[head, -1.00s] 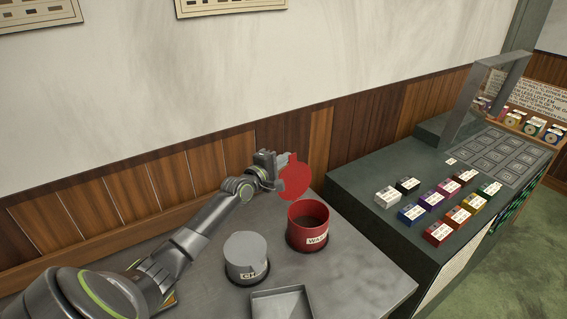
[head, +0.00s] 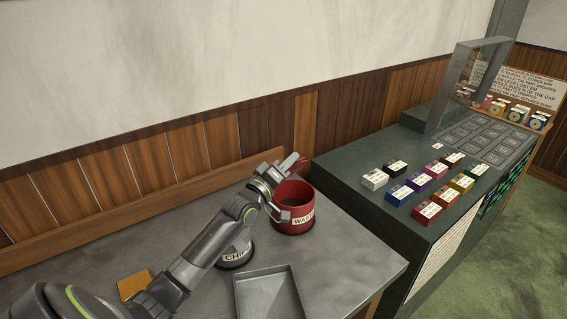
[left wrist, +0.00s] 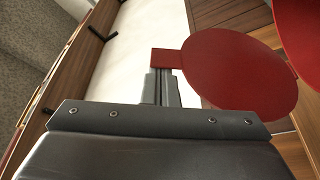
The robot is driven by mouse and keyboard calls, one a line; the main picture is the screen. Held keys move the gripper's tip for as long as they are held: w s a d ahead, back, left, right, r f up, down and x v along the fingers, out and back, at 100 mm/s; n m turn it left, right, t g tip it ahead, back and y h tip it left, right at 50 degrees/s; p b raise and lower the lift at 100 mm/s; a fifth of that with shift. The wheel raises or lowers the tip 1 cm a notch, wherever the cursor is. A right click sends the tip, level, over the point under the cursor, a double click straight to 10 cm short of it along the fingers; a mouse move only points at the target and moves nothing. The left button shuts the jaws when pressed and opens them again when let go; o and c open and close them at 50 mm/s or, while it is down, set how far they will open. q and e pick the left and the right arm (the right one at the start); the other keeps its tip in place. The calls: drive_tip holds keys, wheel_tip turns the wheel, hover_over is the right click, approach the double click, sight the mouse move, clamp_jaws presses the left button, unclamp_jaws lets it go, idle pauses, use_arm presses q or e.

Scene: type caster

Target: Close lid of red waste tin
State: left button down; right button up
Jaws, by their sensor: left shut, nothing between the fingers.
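The red waste tin (head: 294,222) stands on the grey table, its mouth open and dark inside. Its red lid (head: 298,163) stands raised at the back rim, mostly hidden by my left gripper. In the left wrist view the lid (left wrist: 240,72) is a flat red disc with a small square tab, and part of the tin (left wrist: 302,30) fills the top right corner. My left gripper (head: 284,178) is shut and empty at the tin's left back side, close to the lid. Its fingertips (left wrist: 163,78) appear beside the tab; I cannot tell whether they touch. My right gripper is not in view.
A grey labelled tin (head: 236,252) stands left of the red tin, partly behind my arm. A grey tray (head: 268,292) lies in front. A dark counter (head: 345,170) with several coloured boxes stands at the right. The wooden wall panelling (head: 215,143) is behind the table.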

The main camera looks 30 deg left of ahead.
use_arm(q)
drive_tip(key=shift+s+d+f+m+b, duration=0.2)
drive_tip(key=shift+d+f+m+b, duration=0.3)
drive_tip(key=shift+f+m+b, duration=0.25)
drive_tip(key=shift+d+r, duration=0.1)
drive_tip(key=shift+d, duration=0.05)
drive_tip(key=shift+r, duration=0.1)
